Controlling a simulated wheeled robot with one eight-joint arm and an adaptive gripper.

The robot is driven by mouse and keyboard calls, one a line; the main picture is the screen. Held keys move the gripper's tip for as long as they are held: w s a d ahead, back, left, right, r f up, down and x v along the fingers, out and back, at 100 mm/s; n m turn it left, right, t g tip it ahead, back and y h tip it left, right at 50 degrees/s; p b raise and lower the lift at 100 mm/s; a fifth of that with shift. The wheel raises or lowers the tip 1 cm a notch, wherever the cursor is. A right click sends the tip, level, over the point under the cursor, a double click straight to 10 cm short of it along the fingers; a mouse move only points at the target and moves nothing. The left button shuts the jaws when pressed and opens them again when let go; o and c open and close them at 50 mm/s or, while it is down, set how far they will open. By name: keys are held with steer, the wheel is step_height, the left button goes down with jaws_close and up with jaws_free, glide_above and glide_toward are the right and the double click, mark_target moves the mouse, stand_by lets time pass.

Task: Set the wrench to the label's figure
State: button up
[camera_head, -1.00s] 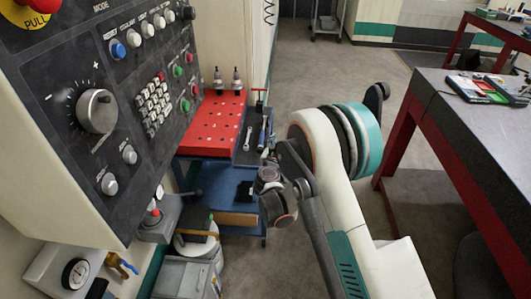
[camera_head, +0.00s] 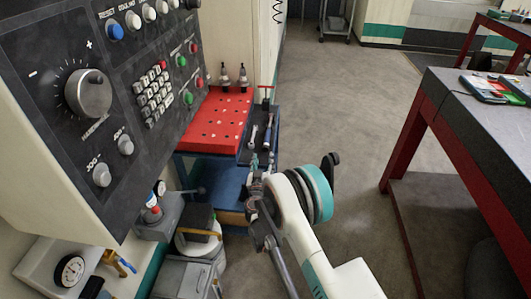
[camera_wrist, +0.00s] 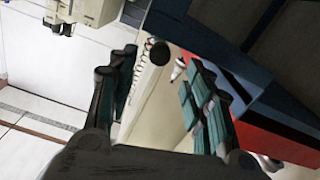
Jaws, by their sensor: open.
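Several slim tools lie in a dark tray (camera_head: 245,154) beside the red perforated plate. One is a silver wrench (camera_head: 253,136); a longer, darker tool (camera_head: 267,134) lies to its right. I cannot tell which is the wrench to be set, and no label or figure is readable. My gripper (camera_head: 254,163) is low in front of the tray, apart from the tools as far as I can see. In the wrist view my gripper (camera_wrist: 160,95) has its teal-padded fingers spread, with nothing between them.
A control panel (camera_head: 125,85) with knobs and buttons fills the left. The red plate (camera_head: 214,125) bears two upright tool holders (camera_head: 233,76). A dark-topped, red-legged table (camera_head: 460,110) stands right. Open floor (camera_head: 340,110) lies between. A pressure gauge (camera_head: 70,270) is at lower left.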

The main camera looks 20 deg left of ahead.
mark_target(265, 150)
steer(key=b+x, duration=0.2)
steer(key=x, duration=0.5)
steer(key=shift+w, duration=0.2)
steer(key=c, duration=1.1)
